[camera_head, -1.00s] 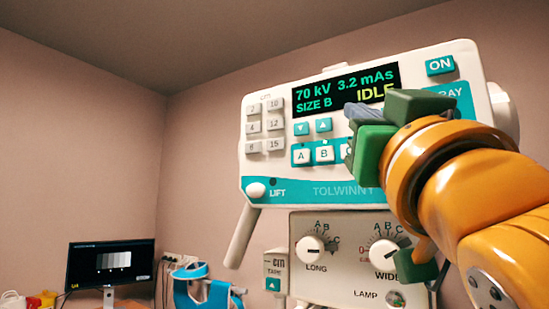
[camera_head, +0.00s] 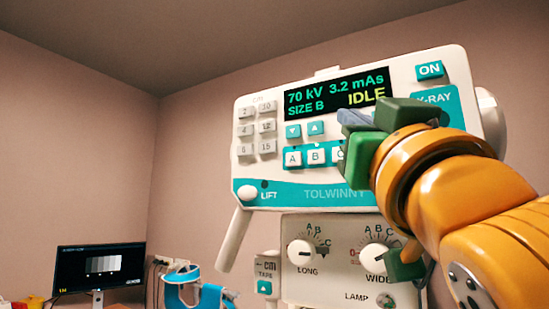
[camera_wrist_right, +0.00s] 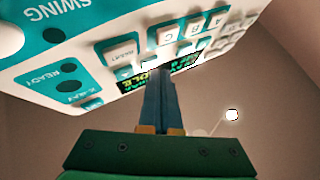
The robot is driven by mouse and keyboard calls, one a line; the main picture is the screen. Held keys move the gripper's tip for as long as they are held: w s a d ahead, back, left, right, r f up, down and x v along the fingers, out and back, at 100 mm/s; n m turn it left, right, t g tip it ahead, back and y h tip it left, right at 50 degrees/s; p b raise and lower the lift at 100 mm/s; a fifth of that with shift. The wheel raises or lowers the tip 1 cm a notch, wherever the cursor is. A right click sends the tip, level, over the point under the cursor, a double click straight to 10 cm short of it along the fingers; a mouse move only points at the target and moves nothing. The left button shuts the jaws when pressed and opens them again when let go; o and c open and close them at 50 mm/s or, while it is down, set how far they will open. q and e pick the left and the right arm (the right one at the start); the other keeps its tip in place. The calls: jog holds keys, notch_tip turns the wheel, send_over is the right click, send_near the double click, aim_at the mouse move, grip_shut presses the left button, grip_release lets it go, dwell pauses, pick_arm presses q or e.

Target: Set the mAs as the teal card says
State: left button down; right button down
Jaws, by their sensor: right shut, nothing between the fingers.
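The control panel (camera_head: 450,62) is white and teal. Its dark display (camera_head: 337,95) reads 70 kV, 3.2 mAs, SIZE B and IDLE. Teal down (camera_head: 293,131) and up (camera_head: 316,128) arrow buttons sit under the display, above the A (camera_head: 293,158) and B (camera_head: 316,155) keys. My right gripper (camera_head: 350,119) is shut and empty, in front of the panel by the display's lower right; it partly hides the C key. In the right wrist view its blue-grey fingers (camera_wrist_right: 159,78) overlap the display's edge; contact cannot be told. I see no teal card. My left gripper is out of view.
Numbered grey keys (camera_head: 266,127) and a LIFT knob (camera_head: 247,193) are on the panel's left. Below are the LONG (camera_head: 301,253) and WIDE (camera_head: 376,258) dials. A monitor (camera_head: 100,268) stands lower left. Open room lies left of the panel.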

jog(key=shift+w+d, duration=0.25)
jog(key=shift+w, duration=0.1)
dwell(0.5)
dwell(0.3)
jog(key=shift+s+a+b, duration=0.3)
jog(key=shift+s+a, duration=0.15)
jog(key=shift+s, duration=0.2)
jog(key=s+a, duration=0.1)
jog(key=s, duration=0.1)
jog(key=s+a+b, duration=0.1)
jog(key=s, duration=0.1)
jog(key=shift+a, duration=0.4)
